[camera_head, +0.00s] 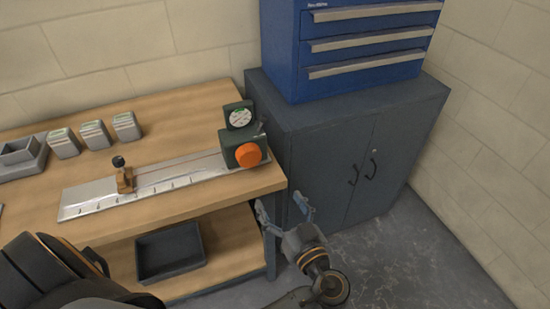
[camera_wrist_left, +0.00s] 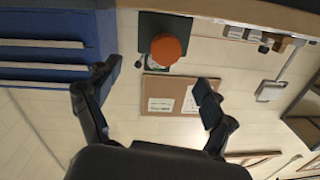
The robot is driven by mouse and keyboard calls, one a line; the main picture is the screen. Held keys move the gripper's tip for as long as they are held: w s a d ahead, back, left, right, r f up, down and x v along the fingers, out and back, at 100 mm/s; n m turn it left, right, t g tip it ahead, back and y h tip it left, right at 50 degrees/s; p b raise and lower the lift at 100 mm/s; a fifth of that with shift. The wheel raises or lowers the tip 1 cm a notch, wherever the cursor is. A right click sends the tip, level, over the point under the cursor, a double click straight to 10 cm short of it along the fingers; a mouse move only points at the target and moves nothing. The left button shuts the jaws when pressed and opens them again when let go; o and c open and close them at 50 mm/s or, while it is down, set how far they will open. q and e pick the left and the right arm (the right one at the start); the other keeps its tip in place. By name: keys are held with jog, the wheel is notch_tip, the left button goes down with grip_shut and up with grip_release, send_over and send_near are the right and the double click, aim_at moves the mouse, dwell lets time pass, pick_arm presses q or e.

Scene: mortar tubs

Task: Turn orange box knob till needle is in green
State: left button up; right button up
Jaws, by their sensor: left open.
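The orange knob (camera_head: 248,155) is on the front of a dark green box (camera_head: 229,150) at the right end of a metal rail on the workbench. A round dial (camera_head: 240,117) with a white face and a green patch stands on top; its needle is too small to read. My left gripper (camera_head: 283,208) is open and empty, in front of the bench's right corner, below and apart from the knob. In the left wrist view the knob (camera_wrist_left: 167,47) shows beyond the open fingers (camera_wrist_left: 156,86), against the dark box (camera_wrist_left: 162,23). My right gripper is not in view.
The metal rail (camera_head: 85,200) carries a small brass slider with a black knob (camera_head: 124,178). Several grey tubs (camera_head: 125,126) stand at the back left. A dark tray (camera_head: 170,252) sits on the lower shelf. A grey cabinet (camera_head: 335,160) with a blue drawer chest (camera_head: 345,45) stands close right.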

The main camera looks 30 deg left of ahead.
pick_arm(q)
jog(key=r+n, duration=0.1)
jog(key=r, duration=0.1)
jog(key=p, duration=0.2)
send_near(251, 160)
jog(key=shift+y, duration=0.4)
jog(key=p+x, duration=0.2)
jog(key=x, duration=0.6)
jog(key=shift+w+d+p, duration=0.1)
jog(key=shift+w+p, duration=0.1)
jog(key=shift+p, duration=0.15)
jog(key=shift+w+a+f, duration=0.2)
jog(key=shift+w+a, duration=0.1)
jog(key=shift+a, duration=0.1)
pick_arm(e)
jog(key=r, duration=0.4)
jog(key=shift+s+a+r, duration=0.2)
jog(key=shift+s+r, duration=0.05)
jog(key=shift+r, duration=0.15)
pick_arm(q)
jog(key=c, duration=1.2)
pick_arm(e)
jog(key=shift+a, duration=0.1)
